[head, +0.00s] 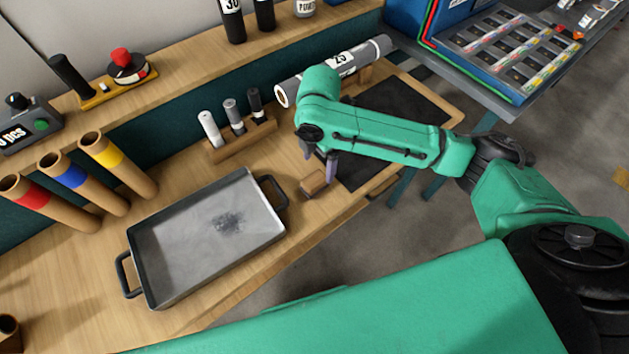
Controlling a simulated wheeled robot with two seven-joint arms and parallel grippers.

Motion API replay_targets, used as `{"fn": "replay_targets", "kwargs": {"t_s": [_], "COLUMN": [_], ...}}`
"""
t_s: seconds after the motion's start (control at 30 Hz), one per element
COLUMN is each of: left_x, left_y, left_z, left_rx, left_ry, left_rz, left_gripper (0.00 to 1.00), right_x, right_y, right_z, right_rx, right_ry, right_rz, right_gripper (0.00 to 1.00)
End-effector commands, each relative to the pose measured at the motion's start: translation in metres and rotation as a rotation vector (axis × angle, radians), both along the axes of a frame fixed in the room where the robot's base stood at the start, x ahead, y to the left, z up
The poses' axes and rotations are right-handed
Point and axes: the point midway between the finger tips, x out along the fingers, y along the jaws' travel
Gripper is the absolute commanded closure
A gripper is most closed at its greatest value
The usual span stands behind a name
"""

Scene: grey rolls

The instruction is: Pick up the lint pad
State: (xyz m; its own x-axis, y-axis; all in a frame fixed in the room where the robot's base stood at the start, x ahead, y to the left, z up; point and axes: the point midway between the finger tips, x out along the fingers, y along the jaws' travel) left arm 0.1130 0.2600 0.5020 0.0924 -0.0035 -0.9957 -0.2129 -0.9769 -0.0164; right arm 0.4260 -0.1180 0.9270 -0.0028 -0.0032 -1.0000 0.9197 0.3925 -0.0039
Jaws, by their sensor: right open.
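A small tan-brown block (313,182), which looks like the lint pad, lies on the wooden bench between the grey tray and a dark mat. My right gripper (320,164) points down just above and behind it. Its two fingers are spread apart with nothing seen between them. I cannot tell whether a fingertip touches the block. My left gripper is not in view.
A grey tray (185,245) with black handles and a dark smudge stands left of the block. A wooden rack (240,138) holds several small rollers behind. A dark mat (395,115) and a long grey roll (375,50) lie to the right. The bench's front edge is close.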

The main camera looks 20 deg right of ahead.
Motion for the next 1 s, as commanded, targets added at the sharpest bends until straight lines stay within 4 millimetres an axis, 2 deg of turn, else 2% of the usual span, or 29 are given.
{"fn": "replay_targets", "kwargs": {"t_s": [0.1, 0.27, 0.5, 0.7, 0.73, 0.87, 0.9, 0.97, 1.0], "left_x": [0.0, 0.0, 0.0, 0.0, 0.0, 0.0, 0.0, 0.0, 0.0], "left_y": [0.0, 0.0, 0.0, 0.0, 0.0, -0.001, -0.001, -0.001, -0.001], "left_z": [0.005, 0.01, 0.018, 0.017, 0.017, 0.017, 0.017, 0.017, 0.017], "left_rx": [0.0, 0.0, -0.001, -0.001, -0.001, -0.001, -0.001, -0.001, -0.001], "left_ry": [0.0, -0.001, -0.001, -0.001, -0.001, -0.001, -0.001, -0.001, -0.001], "left_rz": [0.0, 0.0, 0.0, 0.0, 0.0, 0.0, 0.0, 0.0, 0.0], "left_gripper": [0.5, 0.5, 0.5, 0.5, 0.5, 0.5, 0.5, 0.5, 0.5], "right_x": [0.0, 0.001, 0.005, 0.006, 0.006, 0.006, 0.006, 0.006, 0.006], "right_y": [0.0, 0.002, 0.004, 0.004, 0.004, 0.004, 0.004, 0.004, 0.004], "right_z": [-0.025, -0.045, -0.087, -0.091, -0.09, -0.09, -0.09, -0.09, -0.09], "right_rx": [-0.001, 0.001, 0.002, 0.002, 0.002, 0.002, 0.002, 0.002, 0.002], "right_ry": [0.002, 0.0, -0.001, -0.005, -0.005, -0.005, -0.005, -0.005, -0.005], "right_rz": [-0.001, -0.001, 0.0, 0.001, 0.001, 0.0, 0.0, 0.0, 0.0], "right_gripper": [0.09, 0.09, 0.09, 0.09, 0.13, 0.62, 0.78, 1.0, 1.0]}}
